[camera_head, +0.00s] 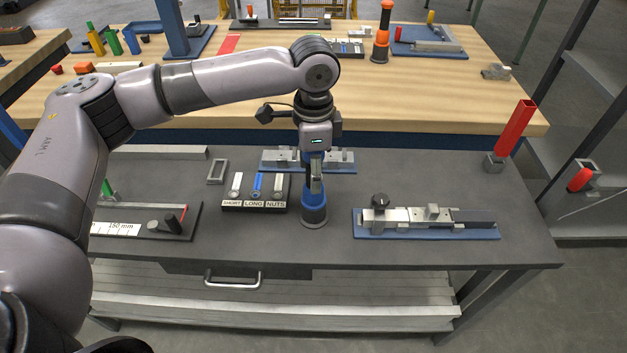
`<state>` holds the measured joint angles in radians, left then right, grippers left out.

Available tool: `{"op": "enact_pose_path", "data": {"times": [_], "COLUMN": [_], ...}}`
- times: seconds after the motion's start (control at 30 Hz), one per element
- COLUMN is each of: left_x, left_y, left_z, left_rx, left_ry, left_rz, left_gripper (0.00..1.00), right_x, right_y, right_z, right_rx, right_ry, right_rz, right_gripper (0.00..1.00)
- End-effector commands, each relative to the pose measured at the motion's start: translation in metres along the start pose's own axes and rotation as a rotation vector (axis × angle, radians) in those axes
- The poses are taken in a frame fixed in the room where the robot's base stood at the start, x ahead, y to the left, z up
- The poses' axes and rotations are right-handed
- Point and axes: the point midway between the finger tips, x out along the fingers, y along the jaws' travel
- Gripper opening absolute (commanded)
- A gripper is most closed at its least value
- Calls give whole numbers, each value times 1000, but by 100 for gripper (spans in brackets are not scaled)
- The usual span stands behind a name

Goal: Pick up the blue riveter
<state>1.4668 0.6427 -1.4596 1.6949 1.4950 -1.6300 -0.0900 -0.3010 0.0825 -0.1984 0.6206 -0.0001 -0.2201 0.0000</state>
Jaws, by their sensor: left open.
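The blue riveter (314,207) stands upright on the grey workbench (340,237), near its middle. Its lower body is blue with a dark base. My left gripper (314,172) points straight down over it and is open. A grey finger overlaps the riveter's upper part, so the fingers are around or just in front of it; I cannot tell whether they touch it. The riveter's top is partly hidden by the gripper. My right gripper is not in view.
A bin labelled SHORT, LONG, NUTS (254,206) stands just left of the riveter. A blue-based fixture (426,233) lies to the right, another (342,167) behind. A red upright part (515,128) stands at the right edge. An orange tool (381,40) stands on the wooden table behind.

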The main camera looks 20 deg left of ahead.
Motion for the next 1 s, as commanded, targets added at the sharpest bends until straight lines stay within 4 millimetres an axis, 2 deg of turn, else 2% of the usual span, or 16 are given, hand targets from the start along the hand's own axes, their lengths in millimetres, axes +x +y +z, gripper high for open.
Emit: {"op": "enact_pose_path", "data": {"times": [0.17, 0.9, 1.0], "left_x": [0, -1, -2], "left_y": [0, 0, -1], "left_z": [0, 0, -1], "left_rx": [0, 0, 0], "left_ry": [1, 1, 2], "left_rz": [-1, -1, -3], "left_gripper": [50, 1, 0], "right_x": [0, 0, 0], "right_y": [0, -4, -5], "right_z": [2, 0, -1], "right_rx": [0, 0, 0], "right_ry": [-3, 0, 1], "right_rz": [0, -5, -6], "right_gripper": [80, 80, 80]}}
